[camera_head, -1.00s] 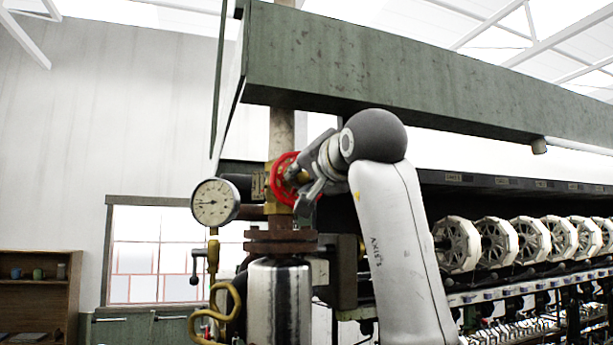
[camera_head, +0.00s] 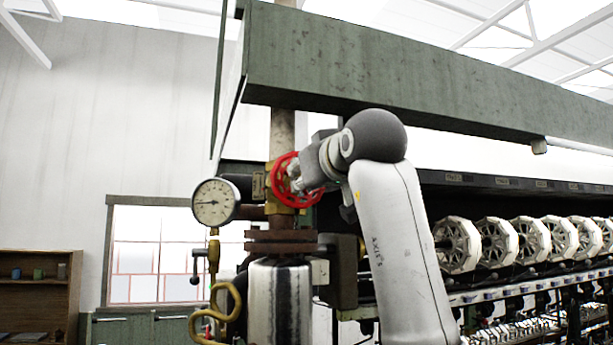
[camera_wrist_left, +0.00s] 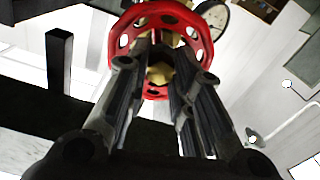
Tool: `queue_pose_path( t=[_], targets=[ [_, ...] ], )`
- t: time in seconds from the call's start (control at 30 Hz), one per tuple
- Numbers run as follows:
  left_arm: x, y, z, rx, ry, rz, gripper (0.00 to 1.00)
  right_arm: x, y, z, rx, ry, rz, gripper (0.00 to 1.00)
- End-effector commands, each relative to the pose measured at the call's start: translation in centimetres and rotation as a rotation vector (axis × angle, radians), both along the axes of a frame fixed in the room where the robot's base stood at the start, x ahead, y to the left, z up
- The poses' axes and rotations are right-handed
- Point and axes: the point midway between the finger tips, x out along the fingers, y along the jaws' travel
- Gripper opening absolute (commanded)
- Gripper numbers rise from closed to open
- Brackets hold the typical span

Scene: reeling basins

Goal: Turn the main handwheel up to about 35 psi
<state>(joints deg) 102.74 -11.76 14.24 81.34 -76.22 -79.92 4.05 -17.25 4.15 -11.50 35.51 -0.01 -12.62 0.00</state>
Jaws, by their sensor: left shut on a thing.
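The red main handwheel (camera_head: 312,197) sits on a brass valve (camera_head: 256,185) on the vertical pipe, left of centre in the head view. My left gripper (camera_head: 296,178) is at the wheel's face, and its wrist covers part of the rim. In the left wrist view the two dark fingers of the left gripper (camera_wrist_left: 164,58) reach into the red wheel (camera_wrist_left: 158,10) and are shut on it, with the brass hub between them. The round pressure gauge (camera_head: 214,202) is left of the wheel; its needle points left, and the figures are too small to read. My right gripper is not in view.
A green beam (camera_head: 420,75) runs above the arm. A steel cylinder (camera_head: 279,305) and curled brass pipe (camera_head: 228,312) stand below the valve. A row of white reels (camera_head: 457,245) lies to the right. A shelf (camera_head: 38,295) stands far left.

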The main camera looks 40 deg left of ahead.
Motion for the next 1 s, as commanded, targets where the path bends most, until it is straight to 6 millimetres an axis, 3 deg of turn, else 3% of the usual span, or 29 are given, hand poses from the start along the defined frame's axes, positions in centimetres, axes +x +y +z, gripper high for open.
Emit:
queue_pose_path(
  t=[1.0],
  targets=[
    [0.03, 0.0, 0.08, -0.57, -1.101, -0.004, 0.0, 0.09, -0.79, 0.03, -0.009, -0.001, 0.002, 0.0]
  ],
)
